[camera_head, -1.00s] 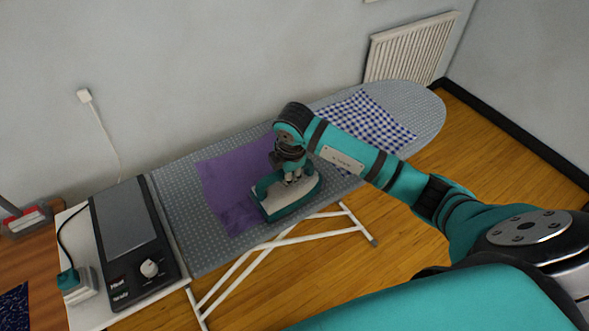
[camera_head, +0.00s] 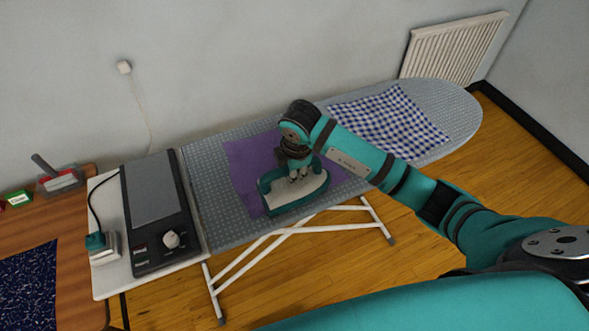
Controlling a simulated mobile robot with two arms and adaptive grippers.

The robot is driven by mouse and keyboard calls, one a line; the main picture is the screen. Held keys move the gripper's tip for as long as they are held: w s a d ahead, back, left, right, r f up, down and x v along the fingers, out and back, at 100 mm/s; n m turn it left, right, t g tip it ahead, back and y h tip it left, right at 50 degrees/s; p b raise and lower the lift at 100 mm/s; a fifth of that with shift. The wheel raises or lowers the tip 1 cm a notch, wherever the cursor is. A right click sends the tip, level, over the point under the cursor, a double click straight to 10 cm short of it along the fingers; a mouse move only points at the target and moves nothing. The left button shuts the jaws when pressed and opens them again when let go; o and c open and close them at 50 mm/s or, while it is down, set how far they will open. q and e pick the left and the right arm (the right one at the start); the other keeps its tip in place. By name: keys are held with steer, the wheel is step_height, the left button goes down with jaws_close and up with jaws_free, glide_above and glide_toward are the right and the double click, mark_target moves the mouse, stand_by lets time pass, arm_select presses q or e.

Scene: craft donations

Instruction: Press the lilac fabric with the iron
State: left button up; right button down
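The lilac fabric (camera_head: 246,163) lies flat on the grey dotted ironing board (camera_head: 213,213), left of its middle. A teal and white iron (camera_head: 297,195) is on the near part of the fabric, at the board's near edge. My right gripper (camera_head: 299,176) comes down onto the iron from above, with its fingers at the iron's handle. It looks shut on the iron, though the arm partly hides the grasp. Part of the fabric is hidden under the iron and behind my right arm. My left gripper is out of view.
A blue-and-white checked cloth (camera_head: 385,122) lies farther right on the board. A black hot plate with a dial (camera_head: 153,225) and a plug socket block (camera_head: 104,248) stand at the board's left end. A wooden table (camera_head: 82,265) is at the far left. A radiator (camera_head: 455,47) is on the wall.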

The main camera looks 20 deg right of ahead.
mark_target(270, 177)
steer(key=shift+a, duration=0.1)
steer(key=shift+s+a+f, duration=0.1)
steer(key=shift+s+a, duration=0.05)
steer(key=shift+a, duration=1.35)
steer(key=shift+s+a, duration=0.1)
steer(key=shift+a, duration=1.4)
steer(key=shift+s+a+b, duration=0.15)
steer(key=shift+a+b, duration=0.15)
steer(key=shift+a, duration=1.75)
steer(key=shift+s+a+b, duration=0.15)
steer(key=shift+a+b, duration=0.1)
steer(key=shift+a, duration=1.75)
step_height(270, 177, up, 12)
steer(key=p, duration=0.9)
steer(key=shift+w+d, duration=0.1)
steer(key=shift+w, duration=0.05)
